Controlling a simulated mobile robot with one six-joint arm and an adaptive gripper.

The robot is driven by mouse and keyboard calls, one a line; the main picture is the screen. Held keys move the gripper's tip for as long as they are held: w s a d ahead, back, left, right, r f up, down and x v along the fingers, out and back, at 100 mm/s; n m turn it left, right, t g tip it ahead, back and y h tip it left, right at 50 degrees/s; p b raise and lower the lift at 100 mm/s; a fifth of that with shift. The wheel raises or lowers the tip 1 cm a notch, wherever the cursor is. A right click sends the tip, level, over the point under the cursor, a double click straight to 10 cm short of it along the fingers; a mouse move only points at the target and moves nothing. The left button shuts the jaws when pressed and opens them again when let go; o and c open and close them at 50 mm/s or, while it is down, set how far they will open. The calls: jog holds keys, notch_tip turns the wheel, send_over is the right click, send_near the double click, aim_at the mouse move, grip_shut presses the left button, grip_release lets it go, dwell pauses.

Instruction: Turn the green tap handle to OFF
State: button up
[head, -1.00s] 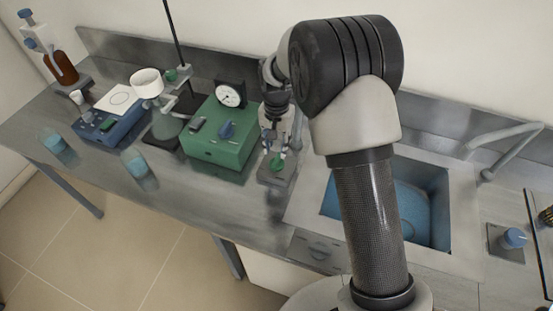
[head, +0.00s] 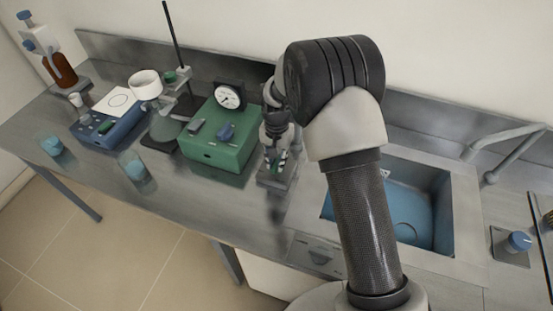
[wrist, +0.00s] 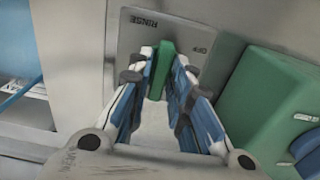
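The green tap handle (wrist: 161,70) stands on a grey plate (wrist: 139,36) marked RINSE and OFF. The lettering looks upside down in the wrist view. The handle's upper end lies between the two words. My gripper (wrist: 165,62) has one finger on each side of the handle. The left finger is very close to it, and a narrow gap shows on the right. I cannot tell whether either finger touches. In the head view my gripper (head: 275,155) points down at the tap spot, and my arm hides part of it.
A green box with a dial (head: 218,142) stands close to the left of my gripper. The sink (head: 442,205) is to the right, behind my arm. Beakers (head: 137,167), a blue stirrer (head: 110,128) and a flask (head: 165,127) stand farther left. The front counter strip is mostly clear.

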grip_shut()
jog(key=shift+n, duration=0.3)
jog(key=n+p, duration=0.1)
jog(key=n, duration=0.2)
jog(key=shift+r+n, duration=0.1)
jog(key=shift+n, duration=0.2)
jog(key=n, duration=0.4)
jog(key=shift+n+p, duration=0.3)
jog(key=shift+p, duration=0.1)
jog(key=n, duration=0.4)
jog(key=shift+n+p, duration=0.3)
jog(key=shift+n, duration=2.2)
